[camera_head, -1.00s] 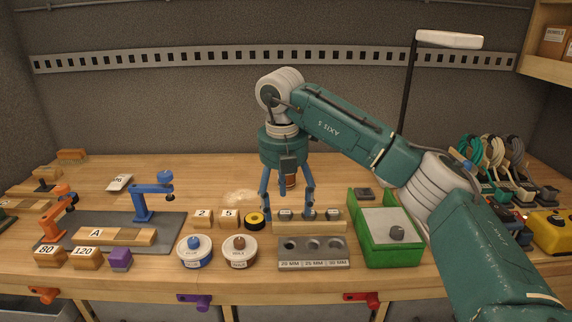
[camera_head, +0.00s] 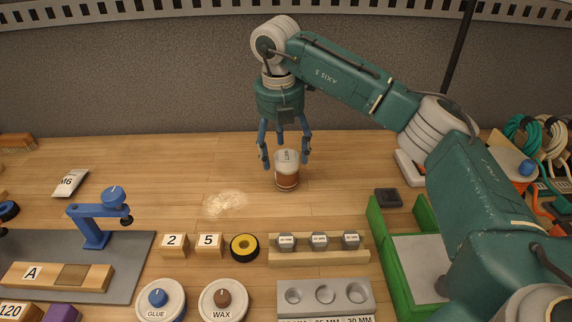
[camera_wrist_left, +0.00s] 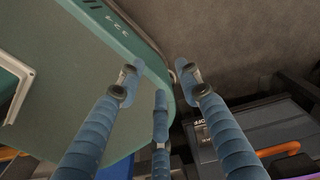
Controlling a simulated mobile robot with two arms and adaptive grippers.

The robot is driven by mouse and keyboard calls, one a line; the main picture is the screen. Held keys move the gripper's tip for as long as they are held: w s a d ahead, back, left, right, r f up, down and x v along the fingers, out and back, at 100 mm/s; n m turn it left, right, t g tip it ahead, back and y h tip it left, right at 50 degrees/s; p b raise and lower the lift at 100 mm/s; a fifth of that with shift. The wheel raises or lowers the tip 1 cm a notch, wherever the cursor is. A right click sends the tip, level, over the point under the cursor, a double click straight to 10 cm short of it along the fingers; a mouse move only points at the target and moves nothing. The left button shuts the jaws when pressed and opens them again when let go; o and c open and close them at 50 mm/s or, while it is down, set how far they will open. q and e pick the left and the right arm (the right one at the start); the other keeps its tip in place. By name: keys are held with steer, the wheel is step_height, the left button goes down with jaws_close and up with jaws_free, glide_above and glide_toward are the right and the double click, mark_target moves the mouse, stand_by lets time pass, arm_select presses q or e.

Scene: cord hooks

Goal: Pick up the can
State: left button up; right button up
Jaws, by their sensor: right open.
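The can (camera_head: 286,180) is a small brown cylinder with a pale top, standing upright on the wooden bench behind the bolt rack. My right gripper (camera_head: 286,162) points down at it, fingers spread. Its fingertips are at the height of the can's upper part, one on each side, with another finger behind or beside it. Small gaps show at the sides; I cannot tell whether the rear finger touches. My left gripper (camera_wrist_left: 158,85) shows only in the left wrist view. Its blue fingers are spread and empty, away from the can.
In front of the can is a wooden rack (camera_head: 320,258) with several bolts, with a grey holed block (camera_head: 325,310) before it. A green tray (camera_head: 378,235) stands at right. Yellow tape (camera_head: 244,247) and sawdust (camera_head: 225,204) lie to the left. The bench behind the can is clear.

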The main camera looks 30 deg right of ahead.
mark_target(287, 172)
steer(key=shift+d+f, duration=0.1)
steer(key=shift+f, duration=0.85)
steer(key=f, duration=0.1)
steer(key=f+p, duration=0.1)
steer(key=f, duration=0.1)
steer(key=f+p, duration=0.1)
steer(key=f, duration=0.1)
steer(key=shift+s+d, duration=0.1)
steer(key=shift+d, duration=0.3)
steer(key=shift+f, duration=0.25)
steer(key=shift+c, duration=0.6)
arm_select(q)
steer(key=shift+w+d+r, duration=0.1)
steer(key=shift+w+r, duration=0.15)
steer(key=shift+r, duration=0.3)
steer(key=shift+w+r, duration=0.25)
steer(key=shift+r, duration=0.3)
arm_select(e)
steer(key=c, duration=1.3)
